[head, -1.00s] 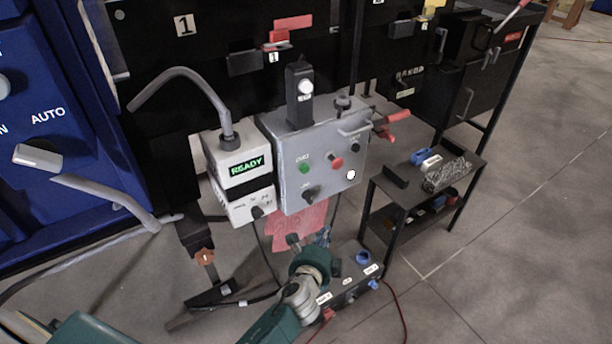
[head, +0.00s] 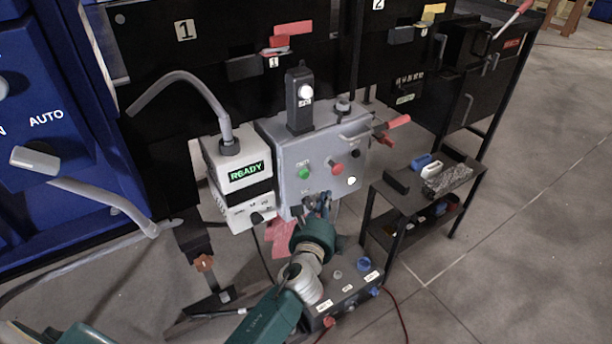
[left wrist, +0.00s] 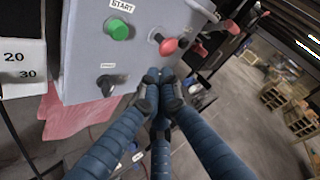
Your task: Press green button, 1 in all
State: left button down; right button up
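The green button (head: 304,173) is on the front of a grey control box (head: 290,150), at the upper left of that face. In the left wrist view the green button (left wrist: 118,29) sits under a START label, at the upper left. My left gripper (head: 316,205) is in front of the lower part of the box, below the green button and apart from it. In the left wrist view its fingertips (left wrist: 159,88) are drawn together with nothing between them, below and right of the green button. My right gripper is not in view.
A red button (head: 337,168) is right of the green one. A black knob (left wrist: 106,86) sits below the green button, close to my fingers. A white READY display box (head: 240,170) stands left. A black shelf (head: 410,195) is at the right. Open floor lies beyond it.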

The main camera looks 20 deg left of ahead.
aim_at(305, 175)
pick_arm(q)
jog(key=w+a, duration=0.4)
jog(key=a, duration=0.1)
jog(key=shift+a, duration=0.2)
jog(key=shift+w, duration=0.1)
dwell(1.3)
jog(key=shift+w+a, duration=0.25)
jog(key=shift+a, duration=0.05)
